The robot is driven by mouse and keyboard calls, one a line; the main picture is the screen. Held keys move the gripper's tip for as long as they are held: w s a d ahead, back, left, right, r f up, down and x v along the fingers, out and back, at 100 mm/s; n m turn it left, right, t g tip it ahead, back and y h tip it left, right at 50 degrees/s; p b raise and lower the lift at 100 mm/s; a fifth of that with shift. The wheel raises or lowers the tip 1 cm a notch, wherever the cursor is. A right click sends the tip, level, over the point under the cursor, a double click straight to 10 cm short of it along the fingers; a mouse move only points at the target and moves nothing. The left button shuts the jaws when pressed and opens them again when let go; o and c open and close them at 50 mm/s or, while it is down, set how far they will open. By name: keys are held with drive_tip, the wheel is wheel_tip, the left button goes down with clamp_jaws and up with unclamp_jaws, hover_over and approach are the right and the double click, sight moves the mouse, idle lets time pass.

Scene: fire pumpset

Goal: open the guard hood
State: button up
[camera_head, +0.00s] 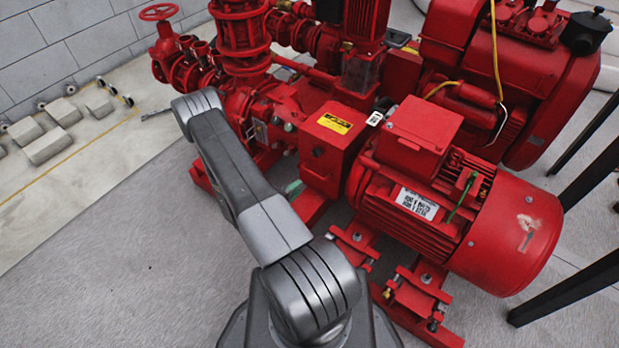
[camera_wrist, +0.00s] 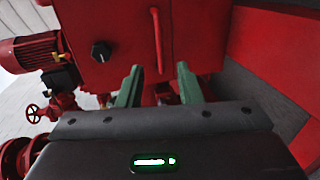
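The guard hood (camera_head: 325,145), a red box with a yellow label on top, sits between the pump and the red motor in the head view. In the wrist view its red face (camera_wrist: 120,40) fills the upper middle, with a black knob (camera_wrist: 101,51) and a slim upright red handle (camera_wrist: 157,38). In the head view only a green bit of my gripper (camera_head: 294,188) shows beside the hood.
The red motor (camera_head: 440,205) with a terminal box is right of the hood. Pump piping with a red handwheel (camera_head: 159,12) stands at the back left. Black bars (camera_head: 570,290) are at the right. Grey floor at the left is open; concrete blocks (camera_head: 52,145) lie beyond.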

drive_tip(key=b+x, duration=0.1)
drive_tip(key=x, duration=0.7)
drive_tip(key=shift+w+d, duration=0.2)
drive_tip(key=shift+w, duration=0.1)
clamp_jaws()
